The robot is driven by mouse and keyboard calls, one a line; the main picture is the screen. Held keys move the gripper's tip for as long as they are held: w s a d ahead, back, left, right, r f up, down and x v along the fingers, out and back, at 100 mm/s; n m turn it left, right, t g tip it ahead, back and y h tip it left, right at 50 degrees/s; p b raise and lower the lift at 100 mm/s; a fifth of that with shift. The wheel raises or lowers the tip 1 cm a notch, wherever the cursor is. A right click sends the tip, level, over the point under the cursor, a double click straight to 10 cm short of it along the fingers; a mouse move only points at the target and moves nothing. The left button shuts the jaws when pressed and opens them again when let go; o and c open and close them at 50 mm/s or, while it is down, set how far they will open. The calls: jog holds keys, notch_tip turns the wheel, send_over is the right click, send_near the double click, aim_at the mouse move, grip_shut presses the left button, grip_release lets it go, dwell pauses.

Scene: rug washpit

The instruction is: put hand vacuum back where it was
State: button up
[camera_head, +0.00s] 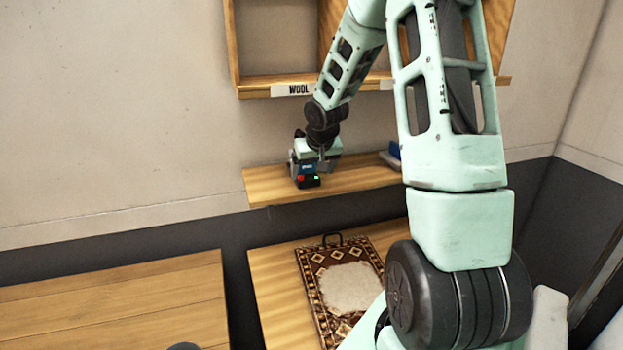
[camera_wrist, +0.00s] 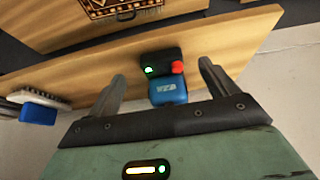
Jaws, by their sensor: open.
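The hand vacuum (camera_wrist: 167,92) is blue and black with a red button and a small green light. It rests on the wooden wall shelf (camera_head: 350,182), toward its left end in the head view, where the vacuum (camera_head: 307,180) is partly covered by my gripper. My gripper (camera_wrist: 160,85) is open, with one finger on each side of the vacuum and visible gaps to both fingers in the wrist view. In the head view my gripper (camera_head: 310,165) is at the shelf, and its fingers are largely hidden.
A blue-and-white brush-like object (camera_wrist: 38,108) lies farther along the shelf; its blue part (camera_head: 391,155) shows beside my arm. Above is a wooden cubby unit labelled WOOL (camera_head: 292,90). Below, a patterned rug (camera_head: 318,300) lies on a wooden table (camera_head: 268,290). Another wooden table (camera_head: 120,300) stands left.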

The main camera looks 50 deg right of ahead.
jog(key=v, duration=0.7)
jog(key=s+a+f+n+g+y, duration=0.2)
jog(key=a+n, duration=0.5)
jog(key=a, duration=2.1)
jog(key=s+a+n+g, duration=0.1)
jog(key=s+a+n, duration=0.2)
jog(key=s+a, duration=0.5)
jog(key=s+a+n+g+y, duration=0.1)
jog(key=s+a+n, duration=0.3)
jog(key=s+a, duration=0.4)
jog(key=s, duration=0.5)
jog(key=shift+f+g+y, duration=0.3)
